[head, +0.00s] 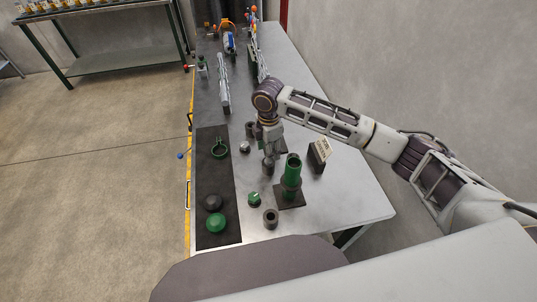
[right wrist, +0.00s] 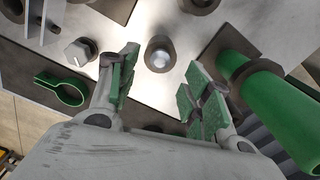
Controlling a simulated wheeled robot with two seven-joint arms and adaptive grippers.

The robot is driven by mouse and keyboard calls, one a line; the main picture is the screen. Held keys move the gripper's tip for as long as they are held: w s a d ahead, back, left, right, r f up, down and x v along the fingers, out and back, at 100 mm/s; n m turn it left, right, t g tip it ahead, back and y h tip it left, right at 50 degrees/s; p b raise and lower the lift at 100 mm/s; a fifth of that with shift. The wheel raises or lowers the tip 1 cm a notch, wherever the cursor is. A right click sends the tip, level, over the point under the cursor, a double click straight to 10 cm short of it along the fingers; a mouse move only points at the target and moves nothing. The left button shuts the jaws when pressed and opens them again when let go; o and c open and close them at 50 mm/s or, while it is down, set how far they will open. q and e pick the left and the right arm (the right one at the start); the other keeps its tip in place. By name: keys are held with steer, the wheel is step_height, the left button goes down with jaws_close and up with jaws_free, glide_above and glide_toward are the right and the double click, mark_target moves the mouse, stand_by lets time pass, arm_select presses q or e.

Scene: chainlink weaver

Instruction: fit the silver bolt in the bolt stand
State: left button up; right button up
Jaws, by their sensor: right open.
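A silver hex-headed piece, which looks like the silver bolt (right wrist: 80,50), stands on the table left of my right gripper. It also shows in the head view (head: 244,147). My right gripper (right wrist: 158,90) is open and points down. Between and beyond its fingertips is a dark round holder (head: 268,166) with a shiny silver round centre (right wrist: 159,60). The fingers do not touch it. I cannot tell whether this holder is the bolt stand or whether the silver inside is a bolt. My left gripper is out of view.
A green tube (right wrist: 270,105) stands close to the right finger on a dark base (head: 290,199). A dark hollow cylinder (head: 270,218) and a green knob (head: 254,198) are nearer. A sign (head: 319,152) stands right. A black mat (head: 215,175) holds a green ring (right wrist: 60,92).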

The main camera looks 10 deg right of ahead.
step_height(320, 180, up, 8)
steer(key=shift+f, duration=0.2)
steer(key=shift+s+f, duration=0.1)
steer(key=shift+s, duration=0.05)
stand_by(1.1)
